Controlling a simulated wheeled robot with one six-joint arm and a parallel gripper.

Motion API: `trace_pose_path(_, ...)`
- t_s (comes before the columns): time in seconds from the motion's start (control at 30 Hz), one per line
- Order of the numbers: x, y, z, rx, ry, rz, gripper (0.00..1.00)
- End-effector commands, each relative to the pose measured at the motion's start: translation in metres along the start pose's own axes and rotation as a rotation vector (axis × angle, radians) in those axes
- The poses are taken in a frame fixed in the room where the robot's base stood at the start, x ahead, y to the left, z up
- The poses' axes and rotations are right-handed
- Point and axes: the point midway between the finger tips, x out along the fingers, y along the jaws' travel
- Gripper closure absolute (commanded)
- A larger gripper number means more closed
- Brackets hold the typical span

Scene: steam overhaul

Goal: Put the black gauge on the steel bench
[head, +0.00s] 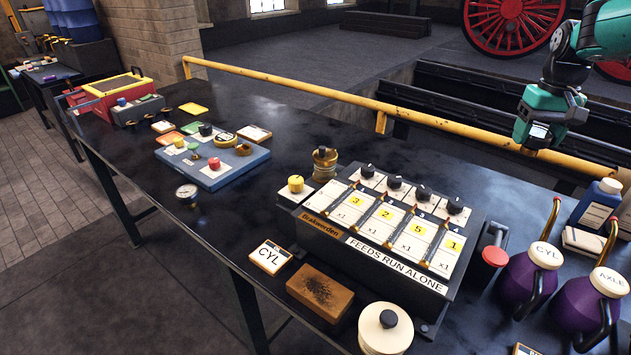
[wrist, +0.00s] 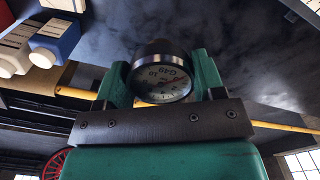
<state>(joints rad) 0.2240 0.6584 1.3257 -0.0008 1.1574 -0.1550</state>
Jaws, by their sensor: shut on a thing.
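My gripper (head: 537,138) hangs at the upper right in the head view, over the far side of the long dark bench (head: 235,125), near the yellow rail. In the wrist view its green fingers are shut on the black gauge (wrist: 162,84), a round dial with a dark rim and white face. The gauge is held clear of any surface; in the head view it is too small and shaded to make out well. Another small round gauge (head: 187,193) with a pale face lies on the bench's near left part. I cannot tell for sure which bench is the steel one.
A feed box (head: 385,235) with knobs fills the bench's middle right. Purple jugs (head: 530,275) and a blue bottle (head: 597,203) stand at the right. A blue board (head: 213,168) with small parts lies left. Bare bench top shows around the small gauge. A yellow rail (head: 300,92) runs behind.

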Motion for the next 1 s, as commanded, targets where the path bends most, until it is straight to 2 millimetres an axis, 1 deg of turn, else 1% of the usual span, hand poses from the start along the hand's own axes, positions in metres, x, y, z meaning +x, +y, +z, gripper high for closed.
trace_pose_path(0.03,0.015,0.001,0.000,0.001,0.001,0.000,0.66)
trace_pose_path(0.1,0.022,0.001,0.000,0.001,0.001,0.000,0.66)
trace_pose_path(0.2,0.026,0.002,0.000,0.002,0.002,0.000,0.66)
trace_pose_path(0.4,0.025,0.002,0.000,0.002,0.001,0.000,0.66)
trace_pose_path(0.47,0.029,0.002,0.001,0.002,-0.002,0.000,0.66)
trace_pose_path(0.53,0.040,0.002,0.001,0.002,-0.003,-0.001,0.66)
trace_pose_path(0.57,0.046,0.001,0.001,0.002,-0.005,-0.001,0.66)
trace_pose_path(0.67,0.073,0.001,0.001,0.002,-0.007,-0.001,0.66)
trace_pose_path(0.7,0.085,0.001,0.002,0.002,-0.007,-0.001,0.66)
trace_pose_path(0.9,0.140,0.001,0.002,0.002,-0.005,-0.001,0.66)
trace_pose_path(1.0,0.161,0.001,0.001,0.002,-0.003,0.000,0.66)
